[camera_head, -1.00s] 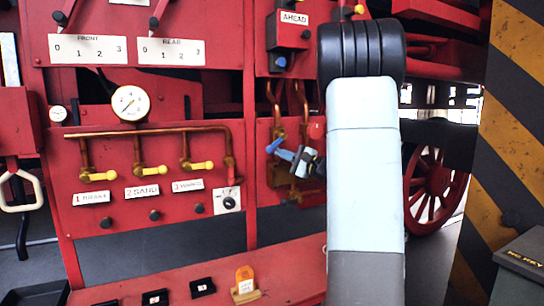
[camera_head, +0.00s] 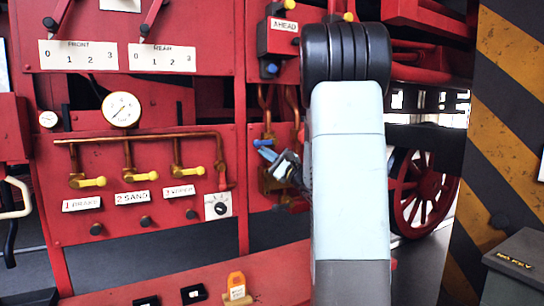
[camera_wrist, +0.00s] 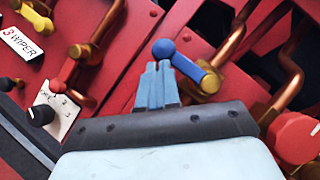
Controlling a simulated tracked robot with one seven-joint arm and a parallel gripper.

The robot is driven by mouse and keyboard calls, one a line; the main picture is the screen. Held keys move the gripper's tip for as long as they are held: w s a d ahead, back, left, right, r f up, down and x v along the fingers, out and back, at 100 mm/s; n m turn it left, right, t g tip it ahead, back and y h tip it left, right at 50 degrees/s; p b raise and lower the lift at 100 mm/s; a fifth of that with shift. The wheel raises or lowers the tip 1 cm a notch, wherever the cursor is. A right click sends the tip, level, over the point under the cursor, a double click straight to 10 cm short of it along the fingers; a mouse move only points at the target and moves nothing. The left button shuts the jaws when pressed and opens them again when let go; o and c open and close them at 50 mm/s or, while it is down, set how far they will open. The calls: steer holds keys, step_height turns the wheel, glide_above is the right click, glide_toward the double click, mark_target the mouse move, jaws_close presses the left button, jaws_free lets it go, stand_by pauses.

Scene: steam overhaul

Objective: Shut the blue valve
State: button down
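The blue valve's lever (camera_head: 264,142) sits on copper pipework at the right of the red panel and lies about level. In the wrist view the lever (camera_wrist: 184,64) has a round knob at its upper left and a brass body at its lower right. My gripper (camera_head: 268,154) is just below the lever. In the wrist view its fingers (camera_wrist: 158,66) are together, with their tips by the underside of the knob end. They appear shut with nothing between them. Whether they touch the lever is unclear.
Copper pipes (camera_wrist: 290,82) and a red round knob (camera_wrist: 297,138) stand right of the lever. Yellow-handled valves (camera_head: 145,177) and a dial (camera_head: 218,207) are to the left. A striped pillar (camera_head: 510,140) and a grey box (camera_head: 515,262) stand at the right.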

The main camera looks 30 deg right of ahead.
steer(key=shift+a, duration=0.15)
stand_by(0.3)
steer(key=s+d+f, duration=0.5)
steer(key=s+f, duration=0.3)
steer(key=s, duration=0.1)
steer(key=shift+s, duration=0.15)
steer(key=shift+r, duration=0.1)
stand_by(0.5)
